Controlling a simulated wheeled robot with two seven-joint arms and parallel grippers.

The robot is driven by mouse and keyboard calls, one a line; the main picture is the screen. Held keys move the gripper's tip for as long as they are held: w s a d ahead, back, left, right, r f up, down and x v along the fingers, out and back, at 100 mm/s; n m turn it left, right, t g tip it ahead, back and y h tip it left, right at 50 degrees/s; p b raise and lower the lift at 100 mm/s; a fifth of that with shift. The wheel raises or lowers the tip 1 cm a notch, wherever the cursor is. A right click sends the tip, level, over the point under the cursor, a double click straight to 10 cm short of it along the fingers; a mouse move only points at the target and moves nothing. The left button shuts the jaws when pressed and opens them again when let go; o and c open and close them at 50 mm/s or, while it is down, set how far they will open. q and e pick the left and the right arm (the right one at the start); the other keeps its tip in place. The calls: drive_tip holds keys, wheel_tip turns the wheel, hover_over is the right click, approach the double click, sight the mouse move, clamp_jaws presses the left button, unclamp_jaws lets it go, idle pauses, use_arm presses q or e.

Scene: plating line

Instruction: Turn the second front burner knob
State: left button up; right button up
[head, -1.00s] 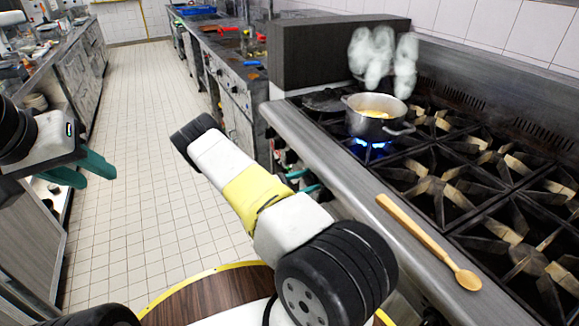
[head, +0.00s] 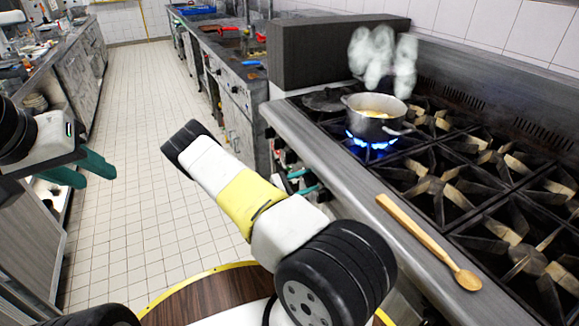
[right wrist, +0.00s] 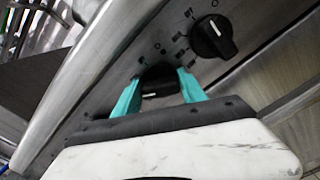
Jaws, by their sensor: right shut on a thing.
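My right gripper (head: 304,182) is at the stove's front panel in the head view, partly hidden behind my own arm. In the right wrist view its teal fingers (right wrist: 158,92) stand on either side of a black burner knob (right wrist: 158,80) and are shut on it. A second black knob (right wrist: 213,37) with a white mark is on the same panel, up and to the right, clear of the fingers. A blue flame (head: 371,143) burns under the pot (head: 372,127). My left gripper (head: 84,170) is open and empty over the floor at the left.
A wooden spoon (head: 425,238) lies along the stove's steel front ledge (head: 345,178). Black grates (head: 470,185) cover the stove top to the right of the pot. The tiled floor (head: 125,150) is clear.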

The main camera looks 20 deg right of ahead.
drive_tip(key=m, duration=1.1)
drive_tip(key=shift+f+m, duration=0.15)
drive_tip(key=shift+m, duration=0.25)
idle(0.3)
drive_tip(key=o, duration=1.3)
drive_tip(key=a, duration=0.7)
drive_tip(key=shift+s+a, duration=0.35)
drive_tip(key=shift+a, duration=0.05)
